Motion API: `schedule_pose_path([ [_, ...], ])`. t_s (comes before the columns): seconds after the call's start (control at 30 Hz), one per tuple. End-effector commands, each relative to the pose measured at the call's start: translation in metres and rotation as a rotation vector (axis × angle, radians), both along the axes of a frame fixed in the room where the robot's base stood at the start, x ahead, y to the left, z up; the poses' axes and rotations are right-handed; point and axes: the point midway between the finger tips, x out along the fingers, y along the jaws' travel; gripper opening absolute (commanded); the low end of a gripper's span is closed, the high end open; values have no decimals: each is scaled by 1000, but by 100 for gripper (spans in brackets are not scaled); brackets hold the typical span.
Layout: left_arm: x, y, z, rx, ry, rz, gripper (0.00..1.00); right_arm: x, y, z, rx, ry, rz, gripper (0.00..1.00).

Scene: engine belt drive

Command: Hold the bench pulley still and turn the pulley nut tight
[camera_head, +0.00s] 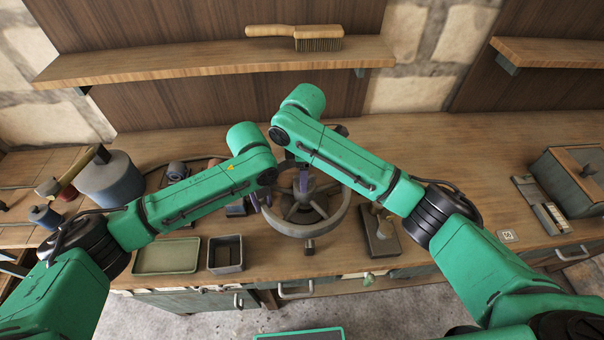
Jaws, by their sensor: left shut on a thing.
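The bench pulley (340,220) is a grey spoked wheel lying flat on the wooden bench, in the middle of the head view. My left gripper (261,201) reaches in from the left and is shut on the pulley's left rim. My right gripper (304,182) points down over the pulley's hub, coming in from the right. Its fingers look close together, but I cannot tell whether they grip anything. The pulley nut is hidden at the hub by my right gripper.
A green tray (166,256) and a small dark open box (225,254) lie front left. A block with a knob (378,233) stands just right of the pulley. A blue-grey pot (112,182) stands left, a green toolbox (574,182) far right. A shelf (200,66) holds a brush (317,42).

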Motion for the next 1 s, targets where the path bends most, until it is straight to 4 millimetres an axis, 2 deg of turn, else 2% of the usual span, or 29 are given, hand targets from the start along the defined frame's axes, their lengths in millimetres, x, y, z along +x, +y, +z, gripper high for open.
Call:
schedule_pose_path([
  [0.17, 0, -3, 1, -8, -4, -5, 0, 0, 0, 14, 0, -2, 0, 59],
  [0.43, 1, -3, 1, -8, -5, -4, 0, 2, 1, 87, -4, -9, 1, 59],
  [0.53, 1, -3, 1, -8, -5, -4, 0, 2, 2, 107, -4, -7, 0, 59],
  [0.67, 1, -2, 1, -7, -5, -4, 0, 1, 3, 119, -3, -2, 1, 59],
  [1.0, 1, -2, 1, -7, -5, -4, 0, 1, 3, 123, -3, -1, 0, 59],
])
